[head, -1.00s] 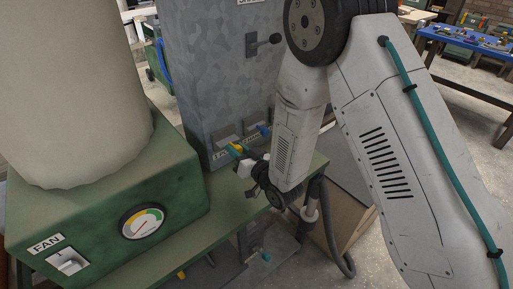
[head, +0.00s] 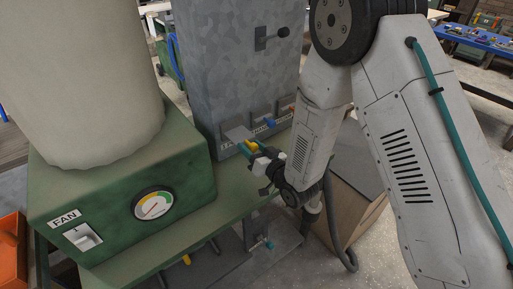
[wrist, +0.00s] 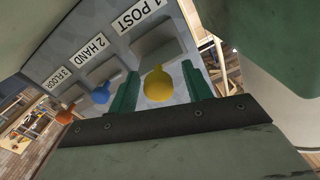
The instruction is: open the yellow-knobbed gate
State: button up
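The yellow knob (wrist: 158,86) belongs to the gate under the label "1 POST". In the wrist view it lies between the two green fingers of my gripper (wrist: 160,92), with a visible gap on each side. My gripper is open. In the head view my gripper (head: 254,153) is at the foot of the grey metal cabinet (head: 235,70), with the yellow knob (head: 252,145) at its fingers. The grey gate plate (wrist: 160,42) shows above the knob in the wrist view. I cannot tell how far it is drawn out.
A blue knob (wrist: 101,95) labelled "2 HAND" and an orange knob (wrist: 65,117) labelled "3 FLOOR" sit beside the yellow one. The green fan box (head: 120,195) with its gauge (head: 153,203) stands left of my gripper on the green bench (head: 185,235).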

jog(key=shift+d, duration=0.1)
jog(key=shift+s+d, duration=0.1)
jog(key=shift+d, duration=0.05)
jog(key=v, duration=0.7)
jog(key=shift+s, duration=0.2)
